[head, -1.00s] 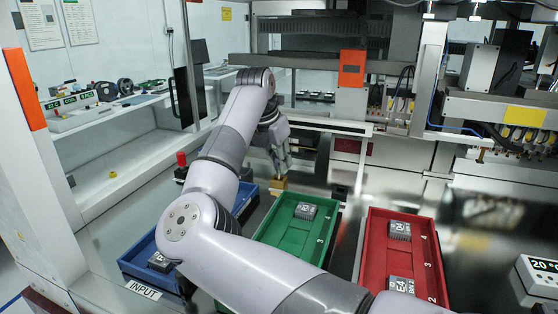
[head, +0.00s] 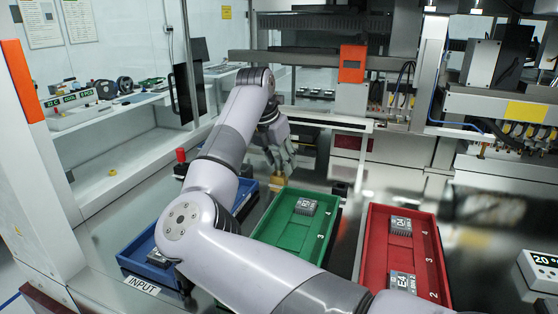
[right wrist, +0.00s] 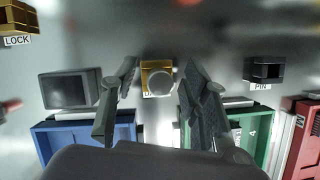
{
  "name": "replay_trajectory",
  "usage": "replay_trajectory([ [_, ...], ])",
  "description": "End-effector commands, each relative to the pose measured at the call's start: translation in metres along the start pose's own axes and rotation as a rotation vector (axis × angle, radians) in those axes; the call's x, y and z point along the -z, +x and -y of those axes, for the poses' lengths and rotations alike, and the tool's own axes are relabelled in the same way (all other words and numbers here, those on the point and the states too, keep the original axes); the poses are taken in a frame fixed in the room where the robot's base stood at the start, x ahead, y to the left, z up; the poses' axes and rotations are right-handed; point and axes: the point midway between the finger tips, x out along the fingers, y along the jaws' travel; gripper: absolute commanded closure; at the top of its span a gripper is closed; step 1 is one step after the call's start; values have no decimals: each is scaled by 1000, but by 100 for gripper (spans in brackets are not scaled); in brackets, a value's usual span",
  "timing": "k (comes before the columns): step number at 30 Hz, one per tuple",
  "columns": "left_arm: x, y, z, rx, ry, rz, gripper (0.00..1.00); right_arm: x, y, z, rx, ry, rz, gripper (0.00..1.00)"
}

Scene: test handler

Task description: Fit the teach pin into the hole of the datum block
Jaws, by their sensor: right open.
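My right gripper (head: 281,162) is at the far end of the bench, behind the trays, pointing down. In the right wrist view its two fingers (right wrist: 158,102) are spread apart with clear gaps on both sides. Between them shows a brass block (right wrist: 148,68), which looks like the datum block, with a label mostly hidden below it. A round grey disc (right wrist: 161,81), probably the teach pin's head, appears over the block. Whether it is seated in the hole cannot be told from this angle. A dark block labelled like PIN (right wrist: 264,71) stands to the right, apart from the gripper. My left gripper is out of view.
A brass block labelled LOCK (right wrist: 18,17) is at the upper left. A dark box (right wrist: 69,90) stands left of the fingers. Blue (head: 135,264), green (head: 279,236) and red (head: 374,247) trays hold or line the front bench. A red knob (head: 181,155) stands at left.

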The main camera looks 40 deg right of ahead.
Motion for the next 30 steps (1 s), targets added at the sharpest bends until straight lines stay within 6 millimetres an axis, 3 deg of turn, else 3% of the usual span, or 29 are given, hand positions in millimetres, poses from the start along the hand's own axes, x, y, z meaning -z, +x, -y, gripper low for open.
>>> replay_trajectory([
  [5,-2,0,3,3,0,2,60,0,-4,0,-1,0,1,58],
  [8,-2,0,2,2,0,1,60,-1,-17,-1,-3,0,2,58],
  [21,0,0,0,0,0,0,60,0,-103,-1,-3,-1,1,58],
  [30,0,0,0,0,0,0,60,0,-120,0,0,-1,0,58],
])
